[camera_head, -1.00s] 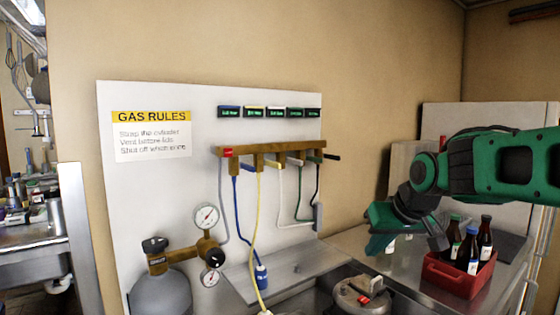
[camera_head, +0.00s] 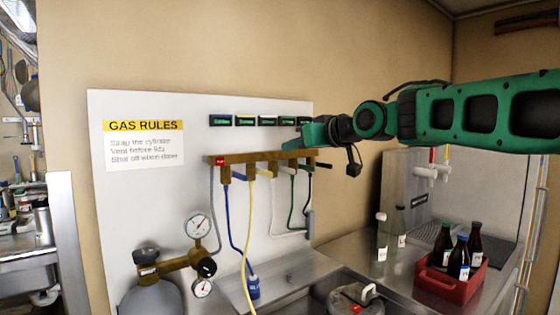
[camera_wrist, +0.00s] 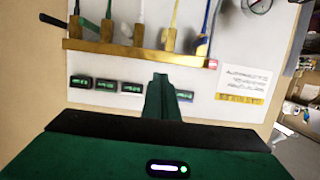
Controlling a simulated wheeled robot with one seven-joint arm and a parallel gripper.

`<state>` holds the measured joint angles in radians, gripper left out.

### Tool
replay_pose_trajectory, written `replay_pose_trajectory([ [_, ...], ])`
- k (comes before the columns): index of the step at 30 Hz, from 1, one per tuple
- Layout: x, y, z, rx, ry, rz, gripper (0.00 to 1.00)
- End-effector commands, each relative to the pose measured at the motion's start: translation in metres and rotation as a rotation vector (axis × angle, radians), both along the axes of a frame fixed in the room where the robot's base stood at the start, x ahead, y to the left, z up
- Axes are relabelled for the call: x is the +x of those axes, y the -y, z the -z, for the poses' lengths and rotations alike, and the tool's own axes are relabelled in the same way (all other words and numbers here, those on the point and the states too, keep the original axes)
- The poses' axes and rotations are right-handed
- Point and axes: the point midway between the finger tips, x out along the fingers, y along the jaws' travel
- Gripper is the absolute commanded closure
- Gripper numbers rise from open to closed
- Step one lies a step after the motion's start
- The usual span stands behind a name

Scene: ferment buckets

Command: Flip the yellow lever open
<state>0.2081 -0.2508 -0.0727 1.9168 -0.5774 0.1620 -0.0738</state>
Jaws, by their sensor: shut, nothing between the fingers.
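The brown manifold bar (camera_head: 262,158) is fixed to a white wall panel and carries a row of small coloured valve levers with hoses below. The yellow lever (camera_head: 265,173) points out from its valve, above the yellow hose (camera_head: 244,265), between the blue and white ones. The wrist view shows the manifold (camera_wrist: 120,48) upside down, with the yellow hose (camera_wrist: 175,14) at its middle right; the yellow lever is hard to separate from its valve there. My gripper (camera_head: 290,145) is shut and empty, just above the manifold's right part. Its closed fingers (camera_wrist: 160,82) stand apart from the bar.
Several small dark displays (camera_head: 262,120) sit on the panel above the manifold. A black handle (camera_head: 325,165) sticks out at the bar's right end. A gas cylinder with gauges (camera_head: 198,226) stands lower left. A red crate of bottles (camera_head: 452,284) is on the steel counter at right.

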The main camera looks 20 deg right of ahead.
Motion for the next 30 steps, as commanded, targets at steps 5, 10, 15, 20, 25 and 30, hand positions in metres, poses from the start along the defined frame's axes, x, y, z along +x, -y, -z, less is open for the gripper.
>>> replay_pose_trajectory([
  [5, 0.025, -0.008, 0.008, 0.000, -0.003, -0.002, 1.00],
  [10, 0.055, -0.018, 0.016, 0.000, -0.003, -0.002, 1.00],
  [15, 0.083, -0.028, 0.023, 0.001, -0.002, -0.002, 1.00],
  [20, 0.085, -0.028, 0.044, 0.002, -0.004, 0.002, 1.00],
  [25, 0.085, -0.028, 0.059, 0.000, -0.002, 0.001, 1.00],
  [30, 0.085, -0.028, 0.063, 0.000, -0.001, 0.001, 1.00],
])
